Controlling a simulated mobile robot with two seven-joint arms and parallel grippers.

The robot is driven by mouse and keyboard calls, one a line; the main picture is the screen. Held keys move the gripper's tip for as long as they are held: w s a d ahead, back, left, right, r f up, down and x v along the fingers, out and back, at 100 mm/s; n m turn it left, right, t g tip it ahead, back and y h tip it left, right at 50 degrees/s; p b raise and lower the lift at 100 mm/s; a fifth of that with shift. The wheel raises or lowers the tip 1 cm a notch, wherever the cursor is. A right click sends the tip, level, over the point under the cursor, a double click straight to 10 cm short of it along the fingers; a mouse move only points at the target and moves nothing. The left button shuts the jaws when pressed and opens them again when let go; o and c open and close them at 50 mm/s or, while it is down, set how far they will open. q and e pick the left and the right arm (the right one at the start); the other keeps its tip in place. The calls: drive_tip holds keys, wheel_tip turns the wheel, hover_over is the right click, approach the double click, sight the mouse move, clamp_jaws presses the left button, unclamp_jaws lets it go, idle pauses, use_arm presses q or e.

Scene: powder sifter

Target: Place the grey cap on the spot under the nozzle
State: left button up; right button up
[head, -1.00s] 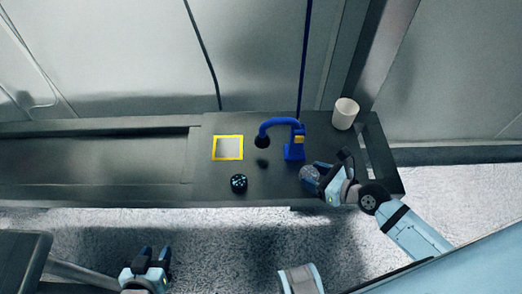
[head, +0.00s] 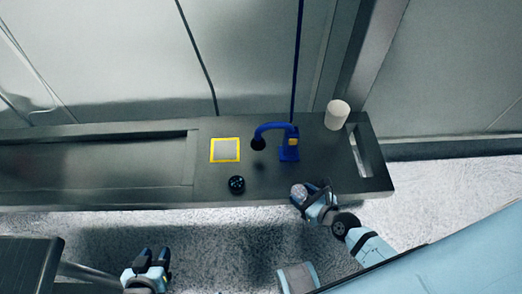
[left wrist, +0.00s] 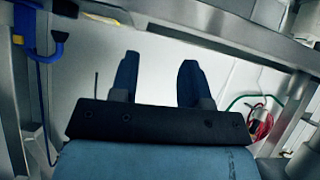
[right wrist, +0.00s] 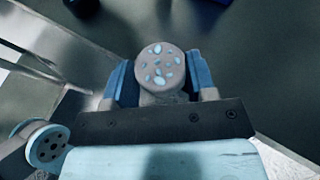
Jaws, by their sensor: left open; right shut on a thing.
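The grey cap (right wrist: 161,67) is a short cylinder with light blue spots on its face. My right gripper (right wrist: 160,82) is shut on its sides. In the head view the cap (head: 298,190) and my right gripper (head: 309,193) are near the table's front edge, right of the nozzle and nearer to me. The blue nozzle (head: 272,128) arches left from its base and ends in a dark tip. A dark round spot (head: 259,166) lies on the table below the tip. My left gripper (head: 155,254) is open and empty, in front of the table; its fingers (left wrist: 158,80) show apart.
A black cap (head: 237,184) with bluish marks sits on the table, left of the dark spot. A yellow-framed square (head: 225,150) lies behind it. A white cup (head: 337,114) stands at the back right. The table between the black cap and right gripper is clear.

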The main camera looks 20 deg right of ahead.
drive_tip(key=b, duration=0.3)
approach(261, 158)
drive_tip(key=w, duration=0.1)
drive_tip(key=w+a, duration=0.1)
drive_tip(key=w, duration=0.2)
drive_tip(key=shift+w+a, duration=0.35)
drive_tip(key=w+b, duration=0.1)
drive_tip(key=w+a+b, duration=0.1)
drive_tip(key=w, duration=0.2)
drive_tip(key=shift+w+a+f+b, duration=0.15)
drive_tip(key=shift+a+b, duration=0.1)
drive_tip(key=shift+b, duration=0.15)
drive_tip(key=shift+f+b, duration=0.2)
drive_tip(key=shift+b, duration=0.15)
drive_tip(key=shift+s+r, duration=0.2)
drive_tip(key=shift+s, duration=0.05)
use_arm(q)
drive_tip(key=shift+w+d+f+m, duration=0.15)
drive_tip(key=shift+f, duration=0.35)
drive_tip(key=shift+w+d+f+m, duration=0.1)
drive_tip(key=shift+w+f+m, duration=0.05)
drive_tip(key=shift+f, duration=0.35)
drive_tip(key=shift+f, duration=0.1)
use_arm(e)
drive_tip(key=shift+f, duration=0.15)
drive_tip(key=o, duration=1)
drive_tip(key=shift+c, duration=0.2)
use_arm(q)
drive_tip(key=shift+s+f, duration=0.1)
drive_tip(key=shift+f, duration=0.1)
